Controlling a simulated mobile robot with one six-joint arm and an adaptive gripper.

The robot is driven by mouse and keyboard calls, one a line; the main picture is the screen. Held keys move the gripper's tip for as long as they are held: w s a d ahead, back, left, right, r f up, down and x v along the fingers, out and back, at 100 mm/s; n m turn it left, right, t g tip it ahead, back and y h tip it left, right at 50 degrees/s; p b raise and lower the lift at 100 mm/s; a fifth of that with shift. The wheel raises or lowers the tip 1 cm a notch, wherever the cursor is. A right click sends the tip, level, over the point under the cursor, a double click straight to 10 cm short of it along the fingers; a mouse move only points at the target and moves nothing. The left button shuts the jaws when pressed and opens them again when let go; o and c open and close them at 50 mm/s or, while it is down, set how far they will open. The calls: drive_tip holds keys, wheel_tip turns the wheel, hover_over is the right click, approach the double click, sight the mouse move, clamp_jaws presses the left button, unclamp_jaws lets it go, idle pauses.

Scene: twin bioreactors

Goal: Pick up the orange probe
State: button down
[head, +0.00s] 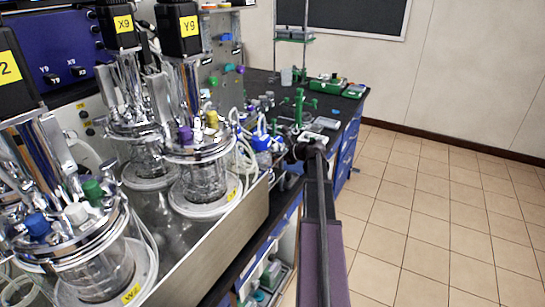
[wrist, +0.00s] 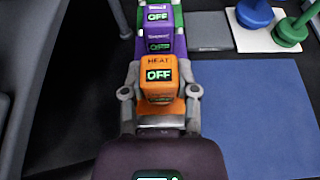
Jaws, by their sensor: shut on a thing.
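The orange probe (wrist: 160,72) shows in the wrist view as an orange block with a small display reading HEAT and OFF. It sits between the two grey fingers of my gripper (wrist: 160,93), which is shut on it. Its lower part is hidden by the fingers and the wrist. I cannot tell whether it is clear of its seat. In the head view my gripper (head: 299,150) is at the end of my dark arm, by the bench, and I cannot make out the orange probe there.
In the wrist view, purple blocks (wrist: 160,27) with OFF displays stand in line beyond the orange probe. A blue mat (wrist: 262,115) lies right, below green and blue pieces on a white pad (wrist: 278,38). Glass bioreactors (head: 205,185) stand left; open tiled floor (head: 440,215) lies right.

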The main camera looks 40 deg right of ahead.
drive_tip(key=shift+r, duration=0.15)
wheel_tip(320, 180, up, 18)
drive_tip(key=p, duration=1.8)
